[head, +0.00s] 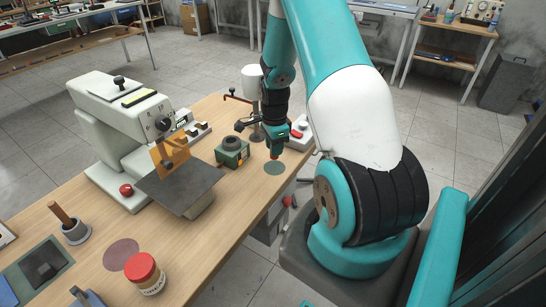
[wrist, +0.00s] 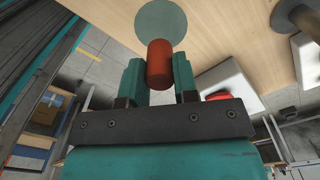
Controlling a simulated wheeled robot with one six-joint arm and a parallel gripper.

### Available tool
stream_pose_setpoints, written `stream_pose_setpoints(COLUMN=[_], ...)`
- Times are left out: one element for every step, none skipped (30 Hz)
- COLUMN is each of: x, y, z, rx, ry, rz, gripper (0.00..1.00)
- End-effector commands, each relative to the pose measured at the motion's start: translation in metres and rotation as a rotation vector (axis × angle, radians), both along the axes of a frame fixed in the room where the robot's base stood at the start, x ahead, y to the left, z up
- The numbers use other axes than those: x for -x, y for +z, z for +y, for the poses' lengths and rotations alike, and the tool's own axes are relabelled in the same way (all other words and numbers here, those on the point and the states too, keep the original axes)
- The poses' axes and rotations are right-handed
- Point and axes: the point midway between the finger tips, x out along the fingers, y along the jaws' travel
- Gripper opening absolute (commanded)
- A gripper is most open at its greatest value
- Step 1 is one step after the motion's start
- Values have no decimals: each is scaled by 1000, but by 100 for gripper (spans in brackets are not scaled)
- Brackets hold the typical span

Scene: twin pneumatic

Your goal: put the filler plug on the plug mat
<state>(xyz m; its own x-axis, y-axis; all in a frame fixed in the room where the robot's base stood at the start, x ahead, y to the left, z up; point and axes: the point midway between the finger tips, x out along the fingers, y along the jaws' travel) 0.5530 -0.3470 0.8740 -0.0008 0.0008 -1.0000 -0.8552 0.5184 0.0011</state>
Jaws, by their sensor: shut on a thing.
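The filler plug (wrist: 159,64) is a red cylinder between the two teal fingers of my gripper (wrist: 158,80) in the wrist view. My gripper is shut on it. A round grey-green mat (head: 275,168), which looks like the plug mat, lies flat on the table just below the gripper. It also shows in the wrist view (wrist: 160,20), beyond the plug. I cannot tell the exact height of the plug over the mat.
A green block with a dark round top (head: 232,151) stands left of the mat. A white machine (head: 125,130) with a grey plate is further left. A white device with a red button (head: 300,133) stands behind. A red-lidded jar (head: 144,274) and a mauve disc (head: 121,254) are at the front.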

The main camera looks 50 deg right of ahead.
Motion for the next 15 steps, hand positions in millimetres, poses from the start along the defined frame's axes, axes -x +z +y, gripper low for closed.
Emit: stream_pose_setpoints(x=[0, 0, 1, 1, 1, 1, 1, 1, 1, 1, 1, 1, 1, 1, 1], y=[-3, -6, -10, -15, -20, -26, -30, -34, -38, -40, -41, -42, -42, -41, -41], z=[-1, -1, -1, -1, -1, -1, -1, -1, -1, -2, -2, -2, -2, -2, -2], rx=[1, 0, -1, -1, -1, -1, -2, -1, -1, -1, 0, 1, 1, 1, 1], ry=[-1, -1, -2, -2, -2, -3, -3, -3, -3, -3, -4, -4, -4, -4, -4], rz=[-1, 0, 2, 2, 2, 2, 3, 2, 1, 1, 0, -1, -2, -2, -2], gripper=[5, 5, 5, 5, 5, 5, 5, 5, 5, 5, 5, 5, 5, 5, 5])
